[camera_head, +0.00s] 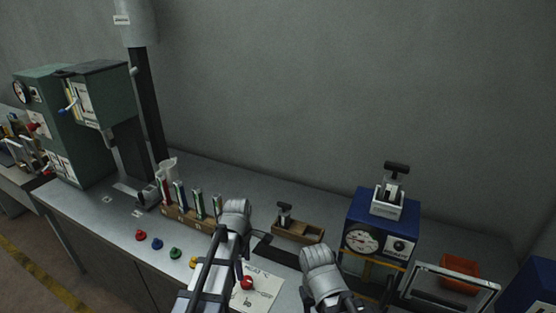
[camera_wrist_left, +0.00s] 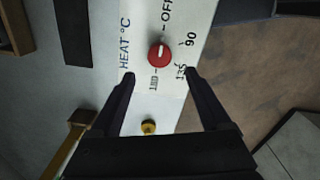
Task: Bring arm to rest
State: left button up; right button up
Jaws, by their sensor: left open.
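My left gripper (camera_wrist_left: 160,77) is open and empty in the left wrist view, its two dark fingers apart. The red knob (camera_wrist_left: 158,54) of the white heat panel (camera_wrist_left: 148,98) shows just past the fingertips, with no contact visible. In the head view my left arm (camera_head: 213,262) reaches over the bench beside the panel, where the red knob (camera_head: 246,282) also shows. My right arm (camera_head: 323,272) shows at the bottom middle, and its gripper jaws are not visible.
A wooden rack (camera_head: 183,216) with coloured tubes stands left of my left arm. Red, blue, green and yellow knobs line the bench front. A wooden box (camera_head: 298,232), a blue gauge device (camera_head: 380,238) and an orange bin (camera_head: 460,272) stand to the right. A green machine (camera_head: 70,125) stands at left.

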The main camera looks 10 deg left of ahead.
pick_arm(q)
jog(key=s+d+m, duration=0.5)
jog(key=s+m, duration=0.2)
jog(key=m, duration=0.3)
jog(key=s+d+m+y, duration=0.1)
jog(key=s+d+m, duration=0.4)
jog(key=m, duration=0.5)
jog(key=shift+s+d+m, duration=0.3)
jog(key=shift+s+m, duration=0.1)
jog(key=shift+s, duration=0.85)
jog(key=shift+r, duration=0.1)
